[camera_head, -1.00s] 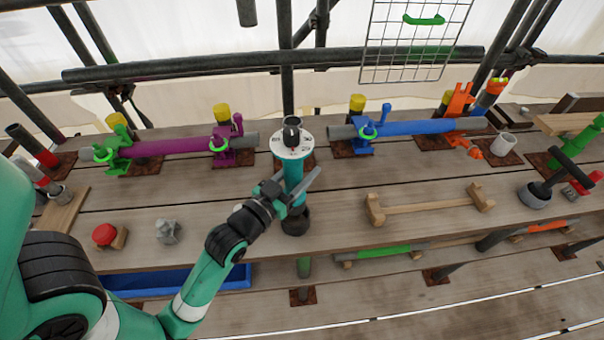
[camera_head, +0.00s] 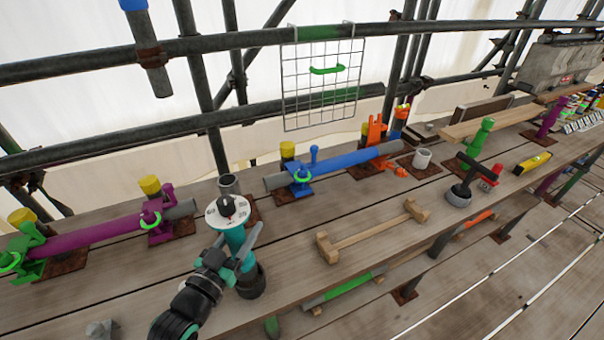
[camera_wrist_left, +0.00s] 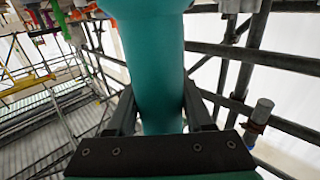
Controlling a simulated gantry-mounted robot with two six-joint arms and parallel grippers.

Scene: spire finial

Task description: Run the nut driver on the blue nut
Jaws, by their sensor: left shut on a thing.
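The nut driver (camera_head: 234,240) has a teal body, a white dial on top and a black lower end. My left gripper (camera_head: 238,260) is shut on its body. The driver is roughly upright, and I cannot tell whether its lower end touches the bench. In the left wrist view, the teal body (camera_wrist_left: 150,65) fills the space between the two fingers. The blue clamp (camera_head: 301,182) sits on a blue tube behind and to the right of the driver, with a green ring around its bolt. The blue nut itself is too small to make out. My right gripper is not in view.
A purple tube (camera_head: 95,235) with purple and green clamps lies at the left. A wooden mallet-like bar (camera_head: 375,232) lies right of the driver. A black-handled tool (camera_head: 463,185) stands farther right. Scaffold poles and a wire grid (camera_head: 323,85) stand behind the bench.

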